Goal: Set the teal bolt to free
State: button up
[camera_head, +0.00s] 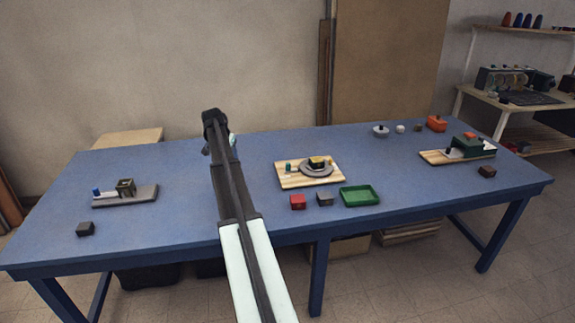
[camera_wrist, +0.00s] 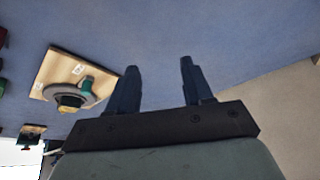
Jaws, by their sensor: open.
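A small teal upright piece (camera_head: 288,168), which appears to be the teal bolt, stands on a light wooden board (camera_head: 290,181) in the middle of the table. In the wrist view the teal piece (camera_wrist: 86,84) shows at the left, next to the disc. Its exact setting is too small to read. My gripper (camera_wrist: 158,82) is open, with nothing between its fingers. It is above the table, left of and apart from the board; its fingers are hard to see in the head view.
A grey board with a blue knob (camera_head: 97,191) and an olive block (camera_head: 126,187) is at the left. A red cube (camera_head: 297,202), a dark cube (camera_head: 325,199) and a green tray (camera_head: 360,196) lie in front of the middle board. A dark green box (camera_head: 474,148) is at the right.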

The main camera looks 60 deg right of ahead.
aim_at(288, 163)
jog(key=s+d+r+m+g, duration=0.25)
jog(key=s+d+m, duration=0.25)
jog(key=s+d, duration=1)
jog(key=x, duration=1.3)
jog(key=shift+s+a+f, duration=0.1)
jog(key=shift+s+a, duration=0.15)
jog(key=shift+c, duration=0.5)
grip_shut()
